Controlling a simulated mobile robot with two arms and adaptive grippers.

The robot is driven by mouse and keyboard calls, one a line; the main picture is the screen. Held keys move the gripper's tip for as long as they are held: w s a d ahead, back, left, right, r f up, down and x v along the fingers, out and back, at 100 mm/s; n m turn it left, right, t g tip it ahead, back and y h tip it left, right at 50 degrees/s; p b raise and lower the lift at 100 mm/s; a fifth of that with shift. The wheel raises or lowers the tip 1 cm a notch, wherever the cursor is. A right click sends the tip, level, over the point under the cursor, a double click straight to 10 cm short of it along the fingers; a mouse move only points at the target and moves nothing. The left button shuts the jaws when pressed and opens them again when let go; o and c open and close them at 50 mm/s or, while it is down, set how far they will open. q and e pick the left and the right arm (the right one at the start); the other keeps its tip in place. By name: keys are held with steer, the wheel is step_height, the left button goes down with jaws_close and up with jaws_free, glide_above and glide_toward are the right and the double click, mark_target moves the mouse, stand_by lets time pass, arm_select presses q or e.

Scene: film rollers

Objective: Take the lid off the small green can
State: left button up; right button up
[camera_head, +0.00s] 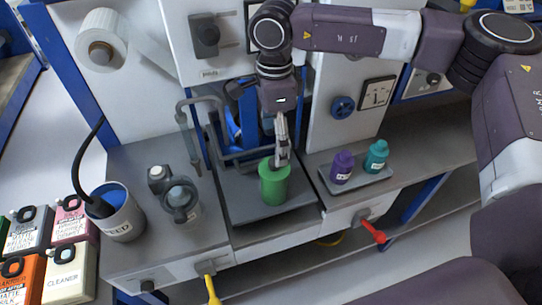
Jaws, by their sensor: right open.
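The small green can (274,188) stands upright on the dark tray-like middle section of the bench. Its lid cannot be told apart clearly from the body. My right gripper (281,150) points down at the top of the can, with its fingers at or just above the can's back right rim. The gripper is open; whether a finger touches the can cannot be told. My left gripper is not in view.
A purple bottle (342,167) and a teal bottle (376,155) stand on a small tray (360,184) to the right. A grey bucket (121,222) and a glass vessel (181,198) stand left. A metal pipe frame (187,125) rises behind the can.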

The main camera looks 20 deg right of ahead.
steer(key=f+p, duration=0.1)
steer(key=s+f+p, duration=0.1)
steer(key=shift+s+f, duration=0.3)
steer(key=f, duration=0.3)
steer(key=shift+w+p, duration=0.25)
steer(key=shift+p, duration=0.15)
steer(key=shift+f, duration=0.45)
steer(key=c, duration=0.8)
steer(key=shift+c, duration=1)
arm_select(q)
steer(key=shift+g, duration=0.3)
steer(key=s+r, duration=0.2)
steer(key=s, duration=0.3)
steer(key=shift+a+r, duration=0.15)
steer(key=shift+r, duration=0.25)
arm_select(e)
steer(key=shift+a, duration=0.1)
steer(key=shift+c, duration=1.2)
